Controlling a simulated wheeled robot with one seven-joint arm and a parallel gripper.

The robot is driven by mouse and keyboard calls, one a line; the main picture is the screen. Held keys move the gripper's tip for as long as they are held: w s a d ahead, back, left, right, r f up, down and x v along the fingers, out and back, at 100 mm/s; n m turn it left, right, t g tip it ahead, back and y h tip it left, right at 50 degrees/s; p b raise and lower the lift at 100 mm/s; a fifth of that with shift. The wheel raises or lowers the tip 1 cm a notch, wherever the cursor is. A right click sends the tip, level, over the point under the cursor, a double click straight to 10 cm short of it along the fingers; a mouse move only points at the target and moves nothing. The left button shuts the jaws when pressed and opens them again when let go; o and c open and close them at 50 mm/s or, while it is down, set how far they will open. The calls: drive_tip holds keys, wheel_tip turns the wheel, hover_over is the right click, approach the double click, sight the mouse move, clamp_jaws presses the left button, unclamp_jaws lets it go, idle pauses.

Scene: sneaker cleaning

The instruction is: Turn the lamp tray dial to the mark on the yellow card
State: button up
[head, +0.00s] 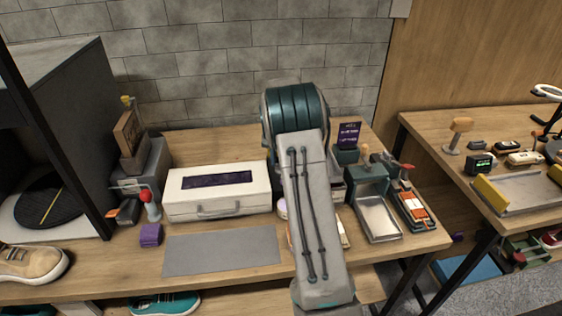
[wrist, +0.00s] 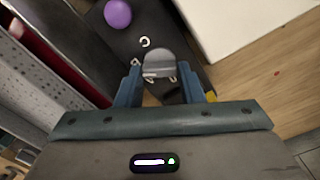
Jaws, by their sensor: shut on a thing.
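In the wrist view a grey rounded dial (wrist: 158,64) stands on a dark panel (wrist: 118,42) with small white marks beside it. My gripper (wrist: 160,82) has its two blue fingers on either side of the dial and is shut on it. A small yellow patch (wrist: 211,97) shows by the right finger; I cannot tell whether it is the yellow card, and no mark on it is readable. In the head view my own arm hides the gripper and the dial.
A purple ball (wrist: 117,14) sits on the dark panel above the dial. A white surface (wrist: 240,30) lies to the right in the wrist view. In the head view a white case (head: 215,207) and a grey mat (head: 221,250) lie left of my arm. A metal tray (head: 377,219) stands right.

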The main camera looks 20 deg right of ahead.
drive_tip(key=m, duration=0.6)
drive_tip(key=shift+r, duration=0.1)
drive_tip(key=m+p, duration=0.1)
drive_tip(key=m, duration=0.4)
drive_tip(key=shift+m, duration=0.4)
drive_tip(key=o, duration=1)
drive_tip(key=shift+s, duration=0.1)
wheel_tip(320, 180, up, 14)
drive_tip(key=shift+f+b, duration=0.1)
drive_tip(key=shift+b, duration=0.25)
